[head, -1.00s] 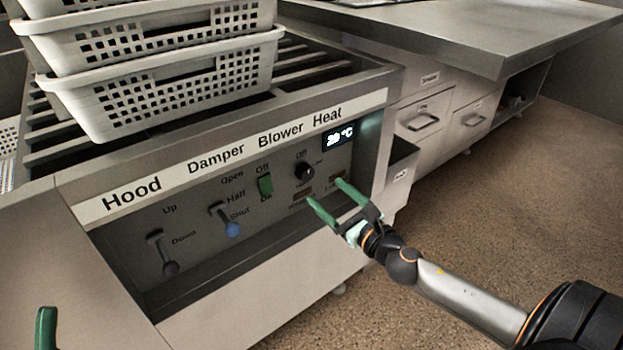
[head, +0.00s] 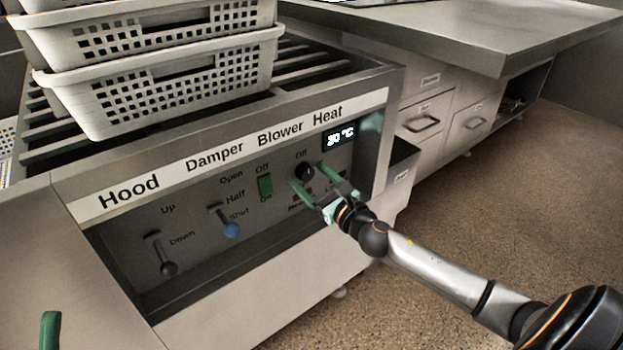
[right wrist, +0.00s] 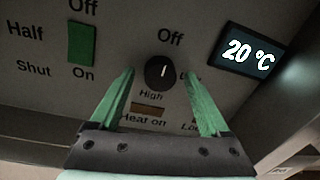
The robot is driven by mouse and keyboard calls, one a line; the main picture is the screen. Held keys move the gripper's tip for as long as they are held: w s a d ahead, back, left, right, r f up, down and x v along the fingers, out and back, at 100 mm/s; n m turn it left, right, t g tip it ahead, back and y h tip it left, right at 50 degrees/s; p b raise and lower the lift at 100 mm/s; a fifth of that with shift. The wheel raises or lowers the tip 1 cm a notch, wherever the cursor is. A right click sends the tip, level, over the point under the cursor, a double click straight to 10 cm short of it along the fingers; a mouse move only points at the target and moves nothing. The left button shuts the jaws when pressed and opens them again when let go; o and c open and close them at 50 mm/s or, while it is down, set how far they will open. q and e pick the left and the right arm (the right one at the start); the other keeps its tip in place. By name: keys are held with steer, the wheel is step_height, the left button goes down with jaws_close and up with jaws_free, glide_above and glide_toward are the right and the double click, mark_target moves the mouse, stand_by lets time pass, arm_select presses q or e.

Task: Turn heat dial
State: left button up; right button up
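The heat dial (head: 304,171) is a round black knob under the word Heat on the control panel. In the right wrist view the dial (right wrist: 160,72) has its white mark pointing up toward Off. My right gripper (head: 309,179) is open, its green fingers pointing at the panel on either side of the dial. In the right wrist view the fingertips (right wrist: 163,78) stand left and right of the dial with a gap on each side. The display (right wrist: 247,51) reads 20 °C there. Of my left gripper, only a green finger (head: 49,330) shows at the lower left.
Left of the dial are the green blower switch (head: 265,186), the damper lever with a blue knob (head: 231,229) and the hood lever (head: 167,267). White perforated baskets (head: 170,97) are stacked on the slatted top above. The floor at right is clear.

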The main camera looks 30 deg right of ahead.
jaws_close()
stand_by(0.4)
